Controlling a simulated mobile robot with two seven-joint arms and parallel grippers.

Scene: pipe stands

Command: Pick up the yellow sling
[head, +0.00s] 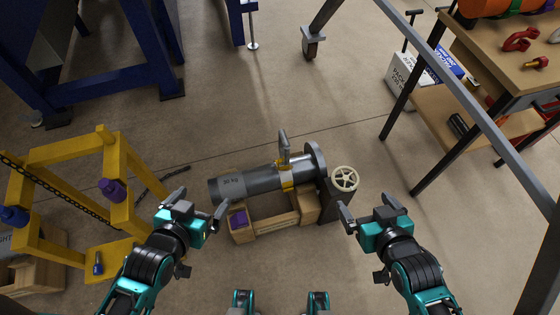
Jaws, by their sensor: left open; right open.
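A yellow band (287,178), which looks like the yellow sling, sits around a grey pipe (241,186) near its flanged end; its underside is hidden. A grey metal hook or shackle (284,147) stands up beside it on top of the pipe. The pipe rests on a wooden cradle (268,226). My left gripper (200,204) is open and empty, left of the pipe's plain end. My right gripper (368,209) is open and empty, to the lower right of the handwheel. Neither gripper touches the band.
A cream handwheel (344,179) stands at the flange. A yellow frame (120,215) with a chain is at the left. A wooden workbench (515,75) with red shackles is at the upper right. A grey metal frame (470,90) crosses the right side. Open floor lies behind the pipe.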

